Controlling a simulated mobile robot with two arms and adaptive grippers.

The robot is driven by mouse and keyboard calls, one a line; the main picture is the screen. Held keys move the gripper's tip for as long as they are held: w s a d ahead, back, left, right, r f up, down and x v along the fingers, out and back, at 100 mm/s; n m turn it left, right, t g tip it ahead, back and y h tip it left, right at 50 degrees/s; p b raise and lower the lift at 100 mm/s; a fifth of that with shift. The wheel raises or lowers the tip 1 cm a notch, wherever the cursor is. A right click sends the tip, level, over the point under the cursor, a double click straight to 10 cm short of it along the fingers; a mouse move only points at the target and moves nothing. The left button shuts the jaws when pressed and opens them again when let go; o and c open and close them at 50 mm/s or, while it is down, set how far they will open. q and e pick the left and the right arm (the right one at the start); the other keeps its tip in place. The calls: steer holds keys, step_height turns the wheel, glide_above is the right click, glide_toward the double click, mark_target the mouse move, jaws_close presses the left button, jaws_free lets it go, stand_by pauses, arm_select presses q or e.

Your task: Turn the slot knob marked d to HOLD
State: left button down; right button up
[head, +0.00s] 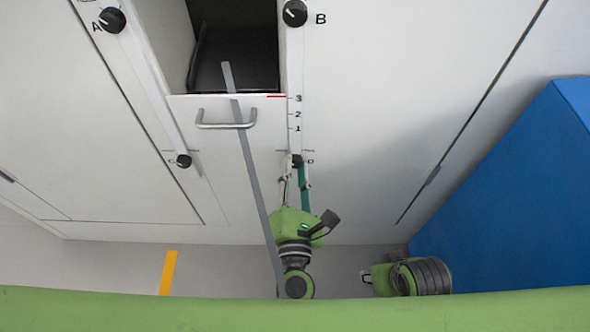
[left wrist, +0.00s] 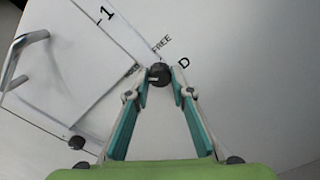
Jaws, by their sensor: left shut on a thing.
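The small black knob marked D (head: 297,160) sits at the lower end of a white slot strip, right of the drawer front. In the left wrist view the knob (left wrist: 159,74) is between my fingertips, with the letter D to its right and the word FREE above it. My left gripper (head: 297,168) is shut on the knob, a fingertip on each side. Part of my right arm shows at the lower right; its fingers cannot be made out.
A pulled-out drawer (head: 181,118) with a bar handle (head: 227,125) is left of my gripper. Larger knobs A (head: 111,20) and B (head: 295,13) are above, another small knob (head: 184,161) at left. A thin grey bar (head: 252,170) crosses the drawer front. A blue block (head: 520,190) stands at right.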

arm_select(q)
steer(key=shift+f, duration=0.1)
steer(key=c, duration=1.8)
jaws_free()
steer(key=s, duration=1.2)
